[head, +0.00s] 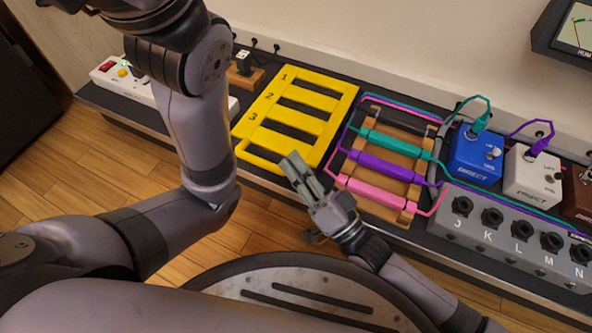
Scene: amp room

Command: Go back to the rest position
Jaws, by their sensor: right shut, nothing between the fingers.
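My right gripper (296,170) comes in from the lower right. Its fingers are shut with nothing between them. It hovers by the front edge of the bench, between the yellow numbered rack and the wooden cable rack, and seems apart from both. My left arm (190,120) rises from the left side and bends up to the top left edge. Its wrist shows there, but its fingers are out of the frame.
The bench holds a yellow rack (334,104) marked 1, 2, 3, a wooden rack (409,206) with teal, purple and pink cables, a blue pedal (474,157), a white pedal (533,176), a grey jack box (476,239) and a power strip (139,90). A screen (577,28) hangs upper right.

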